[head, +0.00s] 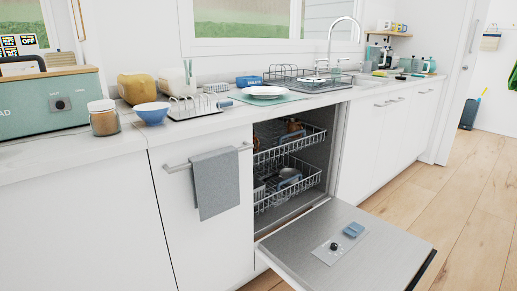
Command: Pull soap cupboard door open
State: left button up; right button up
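No door carries a label that marks it as the soap cupboard, so I cannot tell which one it is. Right of the dishwasher, white cupboard doors (372,140) under the sink counter look shut, with small handles (382,104) near their top edges. Left of the dishwasher, a white front panel (205,235) is also shut. It has a horizontal bar handle (178,167) with a grey towel (216,182) hanging over it. Neither of my grippers shows in the head view.
The dishwasher door (385,243) is folded down and juts over the floor in front of the cupboards. Its wire racks (290,196) are inside. The counter holds a bread box (45,103), jar (103,118) and blue bowl (152,113). Wooden floor (470,200) at the right is clear.

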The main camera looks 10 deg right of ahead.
aim_at(396, 115)
jog(key=i+l+u, duration=0.3)
jog(key=l, duration=1.6)
jog(key=l+u, duration=0.3)
jog(key=l, duration=1.6)
